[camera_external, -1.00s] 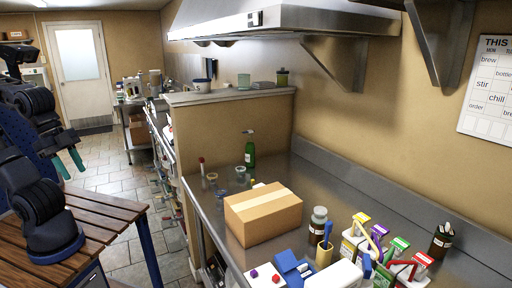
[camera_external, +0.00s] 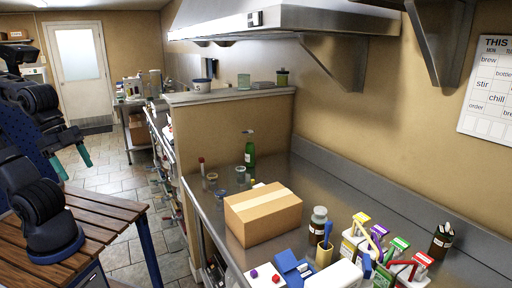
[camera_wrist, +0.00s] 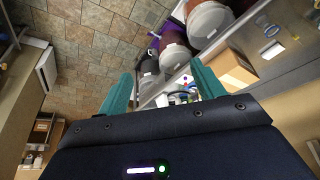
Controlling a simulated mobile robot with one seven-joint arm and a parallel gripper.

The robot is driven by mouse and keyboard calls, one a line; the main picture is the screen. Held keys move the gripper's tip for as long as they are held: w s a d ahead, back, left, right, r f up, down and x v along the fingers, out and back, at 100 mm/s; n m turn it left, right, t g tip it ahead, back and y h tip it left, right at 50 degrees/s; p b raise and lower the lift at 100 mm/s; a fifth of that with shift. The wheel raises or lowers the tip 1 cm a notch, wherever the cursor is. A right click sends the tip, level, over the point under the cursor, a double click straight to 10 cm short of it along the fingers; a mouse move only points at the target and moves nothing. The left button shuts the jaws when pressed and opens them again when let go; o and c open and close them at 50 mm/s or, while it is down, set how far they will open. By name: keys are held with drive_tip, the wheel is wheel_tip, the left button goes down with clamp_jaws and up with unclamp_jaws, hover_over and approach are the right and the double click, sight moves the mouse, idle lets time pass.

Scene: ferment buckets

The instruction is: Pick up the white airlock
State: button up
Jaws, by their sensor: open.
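My gripper (camera_external: 75,167) is at the left of the external view, beside the wooden slatted table and far from the steel counter. In the wrist view, its two green fingers (camera_wrist: 160,72) are spread apart with nothing held between them. I cannot pick out the white airlock for certain in either view. Small white and blue items (camera_wrist: 183,97) show beyond the fingers in the wrist view, too small to name.
A cardboard box (camera_external: 262,215) stands on the steel counter (camera_external: 330,190). Bottles, coloured cartons (camera_external: 398,247) and a green spray bottle (camera_external: 250,153) stand around it. Large lidded buckets (camera_wrist: 174,56) show in the wrist view. The tiled floor (camera_external: 110,172) between table and counter is clear.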

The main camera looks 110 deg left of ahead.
drive_tip(key=w+a+r+m+g, duration=0.1)
drive_tip(key=w+a+r+m, duration=0.15)
drive_tip(key=w+a, duration=1.75)
drive_tip(key=m+h, duration=0.2)
hover_over(241, 172)
drive_tip(key=s+a, duration=0.4)
drive_tip(key=s, duration=0.1)
wheel_tip(241, 172, down, 24)
drive_tip(key=x, duration=0.7)
drive_tip(key=w+x, duration=0.1)
drive_tip(key=x, duration=0.2)
drive_tip(key=shift+f, duration=0.1)
drive_tip(key=c, duration=1)
